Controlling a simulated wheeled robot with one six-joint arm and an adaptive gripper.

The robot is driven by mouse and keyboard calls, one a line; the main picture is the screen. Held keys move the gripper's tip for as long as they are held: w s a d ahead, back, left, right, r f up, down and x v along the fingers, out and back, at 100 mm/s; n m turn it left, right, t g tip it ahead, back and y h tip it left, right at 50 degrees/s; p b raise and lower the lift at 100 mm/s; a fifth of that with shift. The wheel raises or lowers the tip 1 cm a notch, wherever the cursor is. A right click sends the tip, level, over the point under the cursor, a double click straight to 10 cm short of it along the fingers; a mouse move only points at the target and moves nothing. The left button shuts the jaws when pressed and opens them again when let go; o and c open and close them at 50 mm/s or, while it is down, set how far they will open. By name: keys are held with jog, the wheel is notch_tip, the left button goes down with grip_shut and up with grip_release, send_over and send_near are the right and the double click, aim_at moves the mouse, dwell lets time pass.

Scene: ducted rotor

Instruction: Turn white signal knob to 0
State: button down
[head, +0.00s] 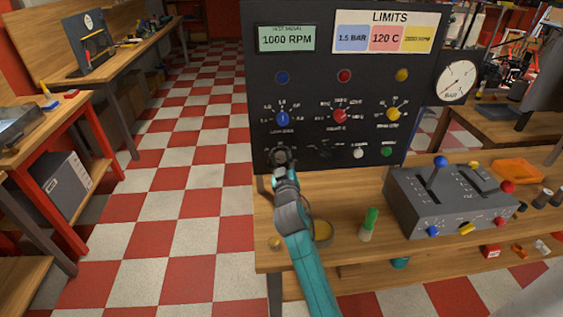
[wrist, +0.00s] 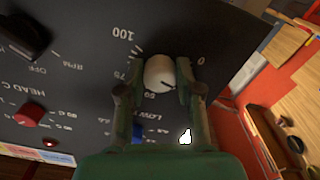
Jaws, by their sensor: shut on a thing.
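The white signal knob (wrist: 159,73) sits on the dark panel, between the two fingers of my gripper (wrist: 158,82) in the wrist view. The fingers are shut on its sides. A scale around the knob shows 100 at upper left, 50 below and 0 at right. A short dark mark on the knob's lower right side points toward the lower right, between 50 and 0. In the head view my gripper (head: 283,160) is against the lower left of the panel (head: 330,60) and hides the knob.
Blue (head: 282,119), red (head: 340,116) and yellow (head: 393,114) knobs are above my gripper. A black knob (wrist: 26,35) is at upper left in the wrist view. A display (head: 287,39) reads 1000 RPM. A green-topped bottle (head: 368,224) and grey lever box (head: 450,205) stand right of my arm.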

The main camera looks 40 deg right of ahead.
jog(key=n, duration=0.4)
jog(key=shift+n, duration=0.3)
jog(key=shift+d+n, duration=0.1)
jog(key=shift+n, duration=1.9)
jog(key=c, duration=0.8)
grip_release()
jog(key=shift+o, duration=0.2)
jog(key=v, duration=1.2)
